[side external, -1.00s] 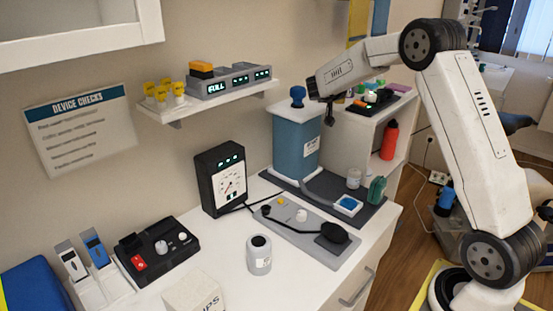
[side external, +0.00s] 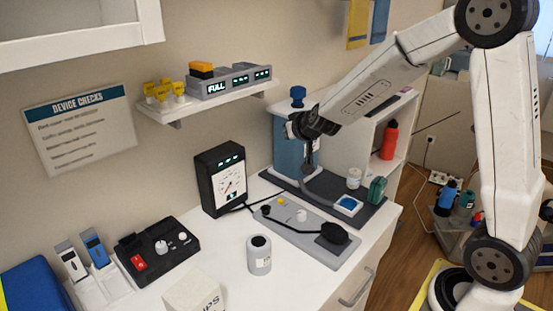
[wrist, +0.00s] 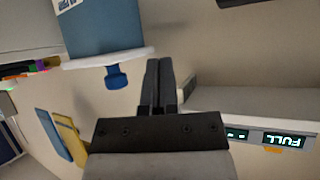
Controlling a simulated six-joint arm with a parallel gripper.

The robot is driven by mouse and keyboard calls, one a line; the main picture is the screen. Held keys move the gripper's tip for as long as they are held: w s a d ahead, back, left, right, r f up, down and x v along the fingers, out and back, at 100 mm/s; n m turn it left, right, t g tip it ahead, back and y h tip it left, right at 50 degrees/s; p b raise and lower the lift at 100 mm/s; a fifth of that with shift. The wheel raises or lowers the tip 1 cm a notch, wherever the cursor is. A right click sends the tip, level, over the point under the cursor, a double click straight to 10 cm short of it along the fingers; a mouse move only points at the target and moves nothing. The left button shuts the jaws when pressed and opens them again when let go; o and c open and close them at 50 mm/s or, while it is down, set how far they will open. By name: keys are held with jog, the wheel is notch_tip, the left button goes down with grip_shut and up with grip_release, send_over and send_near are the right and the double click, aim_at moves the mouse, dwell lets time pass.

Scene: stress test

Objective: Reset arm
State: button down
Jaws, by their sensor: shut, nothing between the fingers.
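My gripper (side external: 308,163) points downward in front of the blue tank (side external: 287,150), over the counter. In the wrist view, its two dark fingers (wrist: 159,66) are together with nothing between them. The blue tank with a white lid and blue knob (wrist: 117,77) shows upside down to the left of the fingers in that view. My wrist and fingers hide part of the tank in the side view.
A wall shelf (side external: 208,104) holds display units and yellow-topped items. Below my gripper, a dark mat (side external: 270,176) bears the tank, a small white jar (side external: 354,177) and a green item (side external: 377,189). A red bottle (side external: 390,140) stands in the side shelf.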

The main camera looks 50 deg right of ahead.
jog(key=s+a+f+n+g+y, duration=0.2)
jog(key=s+a+f+g, duration=0.2)
jog(key=s, duration=0.7)
jog(key=s+a+f+n+g+y, duration=0.2)
jog(key=s+a+f+g, duration=0.2)
jog(key=s, duration=0.7)
jog(key=a+f, duration=0.2)
jog(key=a, duration=0.1)
jog(key=shift+a+n, duration=0.15)
jog(key=shift+n, duration=0.25)
